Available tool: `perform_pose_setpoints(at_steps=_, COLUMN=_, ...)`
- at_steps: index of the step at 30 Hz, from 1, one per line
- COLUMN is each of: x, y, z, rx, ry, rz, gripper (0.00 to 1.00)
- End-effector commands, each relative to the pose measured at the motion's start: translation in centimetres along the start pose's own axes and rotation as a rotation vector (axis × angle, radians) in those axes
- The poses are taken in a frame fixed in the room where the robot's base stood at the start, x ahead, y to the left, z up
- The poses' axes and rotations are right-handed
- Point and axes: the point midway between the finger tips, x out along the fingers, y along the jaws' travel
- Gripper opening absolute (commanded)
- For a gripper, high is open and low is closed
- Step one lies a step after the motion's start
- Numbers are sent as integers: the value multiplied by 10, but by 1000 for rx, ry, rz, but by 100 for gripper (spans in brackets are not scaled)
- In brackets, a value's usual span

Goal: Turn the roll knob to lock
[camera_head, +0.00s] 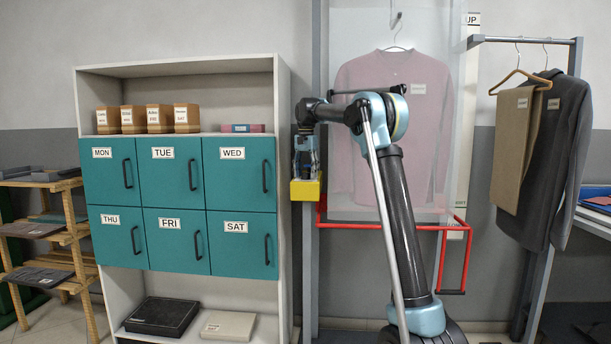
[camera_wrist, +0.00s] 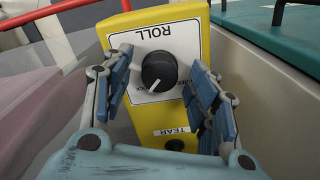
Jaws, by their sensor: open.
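The round black knob (camera_wrist: 159,71) sits on a white plate headed ROLL (camera_wrist: 155,36), on a yellow control box (camera_wrist: 172,126). The lettering appears upside down in the wrist view. My gripper (camera_wrist: 161,66) is open, with one blue-padded finger on each side of the knob and visible gaps between. In the head view, my gripper (camera_head: 306,158) points down just above the yellow box (camera_head: 306,190), and the knob cannot be made out.
A TEAR label (camera_wrist: 172,131) and a dark button (camera_wrist: 174,145) are lower on the box. A red frame (camera_head: 380,227) and a bagged pink garment (camera_head: 395,130) are to the right in the head view. A teal-doored cabinet (camera_head: 180,203) stands close left.

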Motion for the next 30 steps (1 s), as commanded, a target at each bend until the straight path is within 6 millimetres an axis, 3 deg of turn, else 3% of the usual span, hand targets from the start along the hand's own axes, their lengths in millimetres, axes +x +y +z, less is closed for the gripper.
perform_pose_setpoints(at_steps=8, x=-13, y=0, z=0, rx=0, ry=0, rz=0, gripper=54)
perform_pose_setpoints(at_steps=21, x=-82, y=-1, z=-1, rx=0, ry=-1, rz=0, gripper=54)
perform_pose_setpoints(at_steps=30, x=-112, y=-1, z=-2, rx=0, ry=-1, rz=0, gripper=54)
